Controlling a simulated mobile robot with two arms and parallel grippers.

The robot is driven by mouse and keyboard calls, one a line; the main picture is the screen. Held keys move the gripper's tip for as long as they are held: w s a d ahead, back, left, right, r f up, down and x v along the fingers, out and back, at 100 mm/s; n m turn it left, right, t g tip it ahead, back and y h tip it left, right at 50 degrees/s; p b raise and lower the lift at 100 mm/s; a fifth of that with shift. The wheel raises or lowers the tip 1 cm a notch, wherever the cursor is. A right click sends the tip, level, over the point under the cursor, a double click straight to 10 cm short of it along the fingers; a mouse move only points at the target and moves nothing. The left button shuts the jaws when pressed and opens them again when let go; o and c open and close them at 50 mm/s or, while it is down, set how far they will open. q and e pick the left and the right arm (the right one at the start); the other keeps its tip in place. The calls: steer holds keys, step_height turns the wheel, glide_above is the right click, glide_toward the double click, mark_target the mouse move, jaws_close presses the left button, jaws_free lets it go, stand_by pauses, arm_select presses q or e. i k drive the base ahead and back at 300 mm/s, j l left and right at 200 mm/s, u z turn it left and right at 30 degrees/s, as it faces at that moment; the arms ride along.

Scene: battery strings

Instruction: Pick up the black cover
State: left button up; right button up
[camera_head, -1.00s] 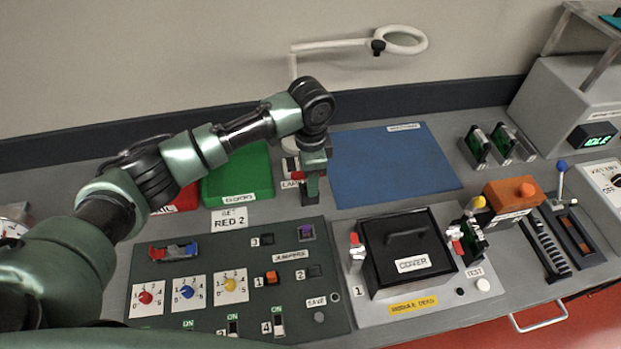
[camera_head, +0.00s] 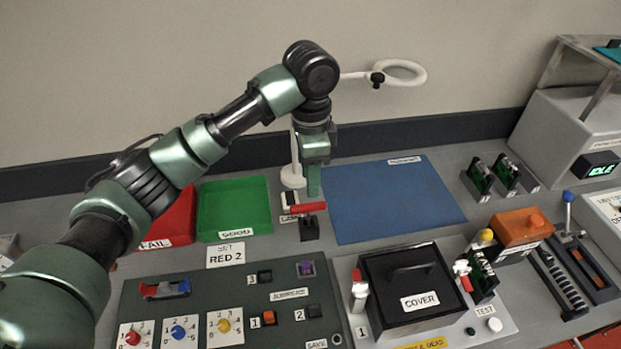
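The black cover (camera_head: 385,284) is a square lid with a raised dark handle (camera_head: 412,269) and a white COVER label. It sits on the grey module base (camera_head: 497,327) at the lower middle right. My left gripper (camera_head: 314,190) points down above the bench, behind and to the left of the cover and apart from it. Its fingers show edge-on, so I cannot tell whether it is open or shut. My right gripper is out of view.
A red lever (camera_head: 309,208) on a black block stands just below my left gripper. A green tray (camera_head: 234,206) and a red tray (camera_head: 172,222) stand left. A control panel (camera_head: 240,284) lies front left.

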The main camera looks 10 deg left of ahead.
mark_target(408, 285)
steer(key=k, duration=2)
